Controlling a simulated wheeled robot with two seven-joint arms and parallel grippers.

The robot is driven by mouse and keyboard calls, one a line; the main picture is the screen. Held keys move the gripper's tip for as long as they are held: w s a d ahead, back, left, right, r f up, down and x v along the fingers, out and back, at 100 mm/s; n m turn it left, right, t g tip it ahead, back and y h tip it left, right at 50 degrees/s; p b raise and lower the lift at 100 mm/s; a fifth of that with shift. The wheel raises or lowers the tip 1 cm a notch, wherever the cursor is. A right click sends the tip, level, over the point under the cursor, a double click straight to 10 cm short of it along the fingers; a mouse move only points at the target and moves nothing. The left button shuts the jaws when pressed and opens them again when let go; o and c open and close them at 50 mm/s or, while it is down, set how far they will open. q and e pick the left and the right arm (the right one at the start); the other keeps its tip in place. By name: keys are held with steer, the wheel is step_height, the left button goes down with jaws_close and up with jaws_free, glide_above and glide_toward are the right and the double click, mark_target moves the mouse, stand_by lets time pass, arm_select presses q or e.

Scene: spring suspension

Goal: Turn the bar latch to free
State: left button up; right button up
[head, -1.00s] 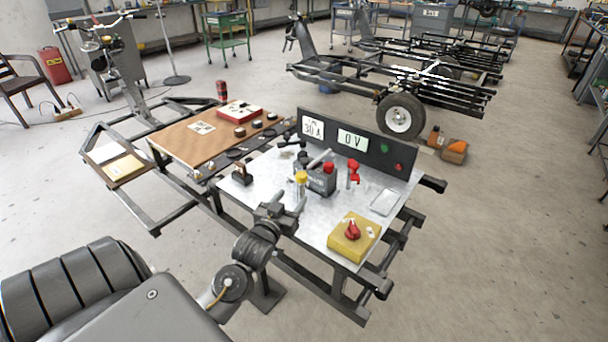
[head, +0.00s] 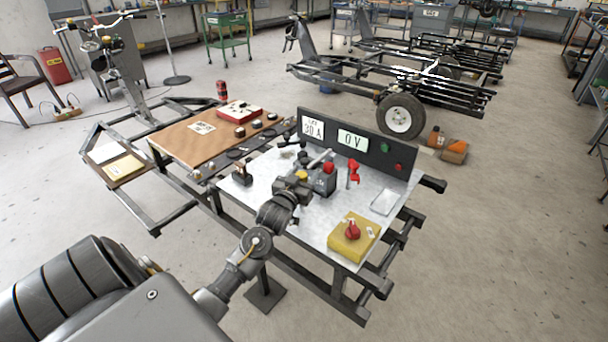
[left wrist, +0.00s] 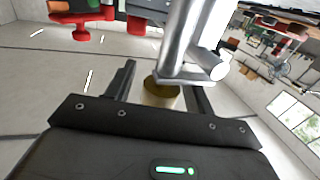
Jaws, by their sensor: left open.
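A pale metal bar (head: 320,159) stands out beside the grey box with a red knob (head: 328,168) on the metal-topped bench. In the left wrist view the bar (left wrist: 183,45) is large and bent, its lower end near my fingers. A yellow cylinder (left wrist: 160,92) shows between the fingers there; its yellow top (head: 301,175) shows in the head view. My left gripper (head: 303,178) is open around or just beside the yellow cylinder, also seen in the left wrist view (left wrist: 163,85). I cannot tell whether it touches. My right gripper is not in view.
Behind stands a dark panel (head: 375,150) with plates reading 30 A and 0 V. A red lever part (head: 353,172) stands right of the box. A yellow box with a red knob (head: 352,238) sits at the front right. The metal top (head: 322,222) is clear between them.

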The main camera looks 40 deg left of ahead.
arm_select(q)
steer(key=shift+w+a, duration=0.1)
steer(key=shift+w, duration=0.15)
steer(key=c, duration=1)
steer(key=shift+o, duration=0.2)
